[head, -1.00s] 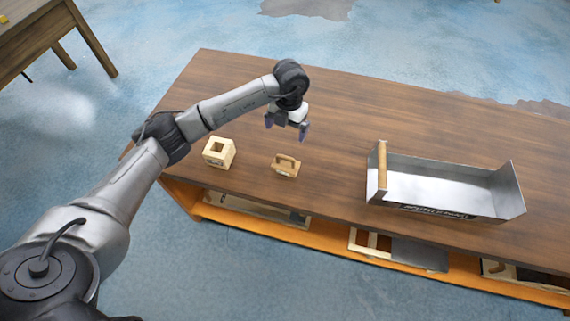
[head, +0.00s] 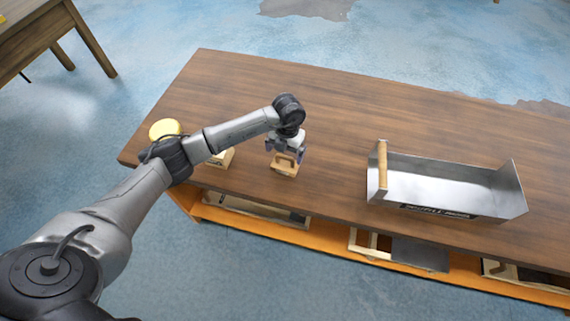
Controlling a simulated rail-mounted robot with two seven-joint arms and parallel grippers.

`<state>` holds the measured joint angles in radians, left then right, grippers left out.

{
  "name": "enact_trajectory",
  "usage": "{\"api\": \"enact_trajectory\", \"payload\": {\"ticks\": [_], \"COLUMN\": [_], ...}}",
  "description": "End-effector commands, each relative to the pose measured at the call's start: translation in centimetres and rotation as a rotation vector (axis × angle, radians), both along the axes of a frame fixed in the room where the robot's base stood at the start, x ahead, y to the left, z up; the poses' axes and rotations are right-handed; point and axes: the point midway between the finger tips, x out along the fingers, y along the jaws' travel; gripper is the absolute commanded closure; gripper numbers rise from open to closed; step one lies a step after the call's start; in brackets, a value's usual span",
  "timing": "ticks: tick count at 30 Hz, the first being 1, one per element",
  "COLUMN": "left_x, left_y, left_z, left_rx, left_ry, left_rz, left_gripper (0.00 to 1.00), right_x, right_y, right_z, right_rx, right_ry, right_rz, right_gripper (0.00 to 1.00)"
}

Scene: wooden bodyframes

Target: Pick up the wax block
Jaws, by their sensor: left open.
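A small tan wooden block with a handle on top (head: 284,168) sits on the brown table (head: 340,120). My left gripper (head: 285,153) points down right over this block, its open fingers on either side of the handle; I cannot tell whether they touch it. A yellow round piece (head: 165,129) lies near the table's left end, partly behind my left arm. A pale box-like block (head: 225,160) is mostly hidden by the same arm. No label tells me which of these is the wax block. My right gripper is not in view.
A metal tray with a wooden handle bar (head: 440,187) stands on the right part of the table. Several frames and panels (head: 400,250) lie on the orange shelf (head: 310,237) below. The tabletop's middle and back are clear.

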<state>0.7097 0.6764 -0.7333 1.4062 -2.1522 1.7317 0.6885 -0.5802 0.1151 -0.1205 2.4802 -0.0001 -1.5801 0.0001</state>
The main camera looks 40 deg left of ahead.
Motion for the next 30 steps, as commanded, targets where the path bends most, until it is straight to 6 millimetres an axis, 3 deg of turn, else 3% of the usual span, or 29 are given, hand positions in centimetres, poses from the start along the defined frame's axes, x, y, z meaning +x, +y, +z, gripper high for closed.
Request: {"api": "enact_trajectory", "payload": {"ticks": [6,14,30], "left_x": [-0.3,-0.3,-0.3], "left_y": [-0.2,-0.2,-0.1], "left_z": [-2.8,-3.1,-3.1], "left_rx": [0.0,0.0,0.0], "left_ry": [0.001,-0.001,-0.001], "left_rz": [0.001,0.001,0.001], "left_gripper": [0.0,0.0,0.52], "right_x": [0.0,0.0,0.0], "right_y": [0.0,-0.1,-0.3], "right_z": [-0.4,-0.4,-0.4], "right_rx": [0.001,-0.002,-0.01], "right_ry": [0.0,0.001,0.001], "right_rz": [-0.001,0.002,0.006], "right_gripper": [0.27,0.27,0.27]}}
